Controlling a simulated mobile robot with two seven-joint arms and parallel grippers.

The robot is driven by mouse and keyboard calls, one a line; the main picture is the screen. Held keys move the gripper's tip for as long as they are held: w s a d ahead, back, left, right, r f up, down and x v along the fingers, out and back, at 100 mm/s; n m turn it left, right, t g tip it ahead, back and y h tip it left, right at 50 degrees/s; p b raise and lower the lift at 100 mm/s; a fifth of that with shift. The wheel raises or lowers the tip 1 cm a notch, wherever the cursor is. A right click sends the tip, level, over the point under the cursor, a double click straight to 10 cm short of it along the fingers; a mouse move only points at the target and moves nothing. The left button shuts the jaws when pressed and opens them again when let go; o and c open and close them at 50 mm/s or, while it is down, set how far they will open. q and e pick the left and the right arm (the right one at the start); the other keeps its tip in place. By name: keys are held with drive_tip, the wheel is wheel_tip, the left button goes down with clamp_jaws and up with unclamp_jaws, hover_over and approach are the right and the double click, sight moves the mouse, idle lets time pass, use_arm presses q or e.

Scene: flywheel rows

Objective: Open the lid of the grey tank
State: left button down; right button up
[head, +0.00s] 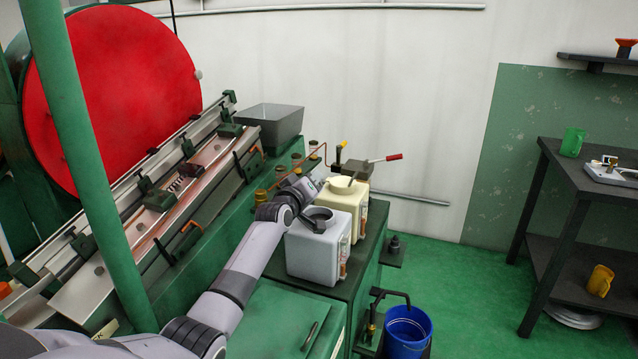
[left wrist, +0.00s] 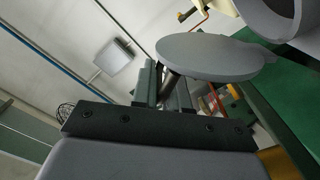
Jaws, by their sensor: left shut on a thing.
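The grey tank (head: 318,251) stands on the green machine, and its round neck is open with a dark inside. In the left wrist view, the tank's neck (left wrist: 290,18) shows at the upper right. The grey round lid (left wrist: 208,57) is swung up, off the neck, with its edge close to the rim. My left gripper (left wrist: 172,92) is shut on the lid's short stem, on the side away from the opening. In the head view, my left gripper (head: 308,187) is just behind the neck; I cannot clearly make out the lid there. My right gripper is not in view.
A cream tank (head: 346,208) stands right behind the grey one. A red-handled lever (head: 386,158) and a copper pipe (head: 303,162) are beyond. A blue bucket (head: 407,333) is on the floor in front. A dark table (head: 590,172) stands at the right, with clear green floor between.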

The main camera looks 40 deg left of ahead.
use_arm(q)
drive_tip(key=n, duration=0.1)
drive_tip(key=a+n, duration=0.1)
drive_tip(key=a, duration=0.1)
drive_tip(key=shift+s+a+r+n, duration=0.1)
drive_tip(key=shift+s+r+n, duration=0.2)
drive_tip(key=shift+r+n, duration=0.1)
drive_tip(key=shift+s+a+f+n+b, duration=0.1)
drive_tip(key=shift+s+a+n+b, duration=0.15)
drive_tip(key=shift+a+n, duration=0.35)
drive_tip(key=shift+s+a+r+n+b, duration=0.1)
drive_tip(key=shift+a+n+b, duration=0.3)
drive_tip(key=shift+n, duration=0.35)
drive_tip(key=shift+s+a+f+n+b, duration=0.1)
drive_tip(key=shift+s+a+n+b, duration=0.1)
drive_tip(key=shift+a+n, duration=0.45)
drive_tip(key=c, duration=1.2)
unclamp_jaws()
drive_tip(key=shift+d+f, duration=0.1)
